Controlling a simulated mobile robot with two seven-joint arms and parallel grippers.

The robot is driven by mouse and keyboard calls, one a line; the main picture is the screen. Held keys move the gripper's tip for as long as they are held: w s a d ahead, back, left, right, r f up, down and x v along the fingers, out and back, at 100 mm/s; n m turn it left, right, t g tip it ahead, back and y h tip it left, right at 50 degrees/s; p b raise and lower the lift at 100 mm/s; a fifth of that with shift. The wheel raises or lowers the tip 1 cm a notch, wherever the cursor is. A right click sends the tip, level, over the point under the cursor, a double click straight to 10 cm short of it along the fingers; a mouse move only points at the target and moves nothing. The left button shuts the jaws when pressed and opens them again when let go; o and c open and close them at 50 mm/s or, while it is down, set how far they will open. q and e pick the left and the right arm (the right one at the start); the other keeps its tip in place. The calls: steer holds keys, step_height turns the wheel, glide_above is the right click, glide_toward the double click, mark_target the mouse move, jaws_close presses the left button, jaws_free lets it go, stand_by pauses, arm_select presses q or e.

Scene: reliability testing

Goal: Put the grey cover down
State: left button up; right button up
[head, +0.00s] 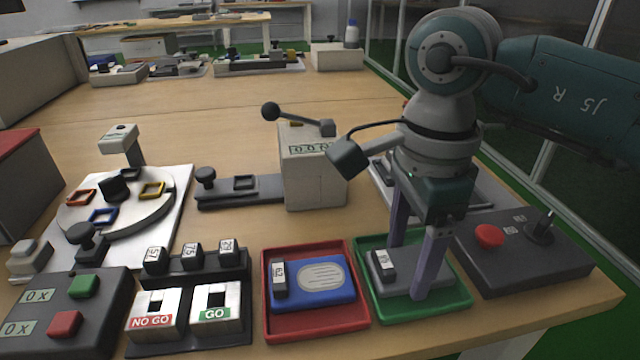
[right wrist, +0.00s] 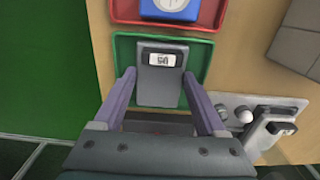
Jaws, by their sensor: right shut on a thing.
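The grey cover (head: 407,277) is a flat grey piece with a small white number label. It is at the green tray (head: 369,311), within its rim, and I cannot tell whether it touches the tray floor. My right gripper (head: 408,270) reaches down over the tray, with its two purple fingers on either side of the cover, shut on it. The right wrist view shows the cover (right wrist: 160,80) between the fingertips (right wrist: 160,88), with the green tray (right wrist: 122,48) around it. My left gripper is not in view.
A red tray (head: 269,331) with a blue cover (head: 318,283) stands just left of the green tray. A dark control box (head: 515,268) with a red button and joystick is to the right. NO GO and GO blocks (head: 156,307) stand left; a beige counter device (head: 314,178) is behind.

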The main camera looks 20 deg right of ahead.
steer(key=o, duration=1.3)
